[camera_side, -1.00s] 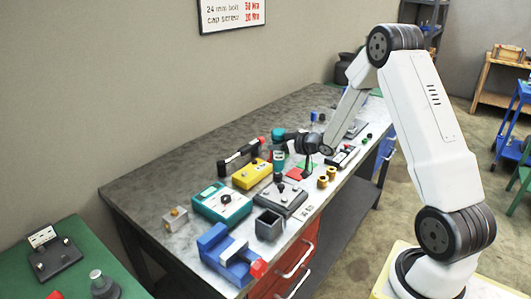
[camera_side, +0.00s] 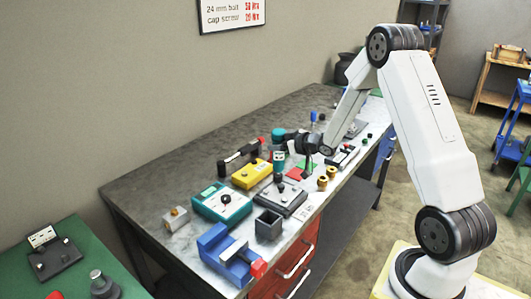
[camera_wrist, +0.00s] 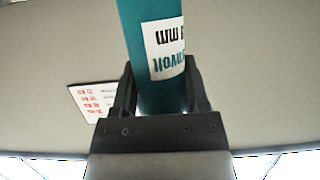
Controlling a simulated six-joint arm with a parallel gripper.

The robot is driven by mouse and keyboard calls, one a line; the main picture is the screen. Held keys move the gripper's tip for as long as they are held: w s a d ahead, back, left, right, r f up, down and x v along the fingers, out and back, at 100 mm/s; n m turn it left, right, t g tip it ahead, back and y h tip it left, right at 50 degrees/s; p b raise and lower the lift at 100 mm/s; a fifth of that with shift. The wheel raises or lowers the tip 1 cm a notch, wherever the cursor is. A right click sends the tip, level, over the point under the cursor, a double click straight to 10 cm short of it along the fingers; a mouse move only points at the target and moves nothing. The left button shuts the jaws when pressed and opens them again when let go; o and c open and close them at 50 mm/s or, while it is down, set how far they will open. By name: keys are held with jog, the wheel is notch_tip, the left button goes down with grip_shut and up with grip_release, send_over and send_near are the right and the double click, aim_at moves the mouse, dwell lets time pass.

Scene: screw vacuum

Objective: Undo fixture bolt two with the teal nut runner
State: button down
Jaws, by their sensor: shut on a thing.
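The teal nut runner (camera_side: 279,157) stands upright in my gripper (camera_side: 285,146), its dark lower end over the grey fixture plate (camera_side: 292,203). My gripper is shut on the tool's body. In the wrist view the teal body (camera_wrist: 161,95), with a white label, rises between my two dark fingers (camera_wrist: 158,75). The fixture bolts are too small to tell apart, and the tool hides part of the plate. I cannot tell whether the tool's tip touches a bolt.
Close around the fixture stand a yellow box (camera_side: 252,174), a teal box with a dial (camera_side: 222,203), a dark open bin (camera_side: 269,224), a blue vise (camera_side: 226,250) and brass cylinders (camera_side: 323,183). The bench's back left is clear.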

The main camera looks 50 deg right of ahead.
aim_at(279, 131)
jog(key=shift+f, duration=0.85)
dwell(4.0)
jog(key=shift+r, duration=2.7)
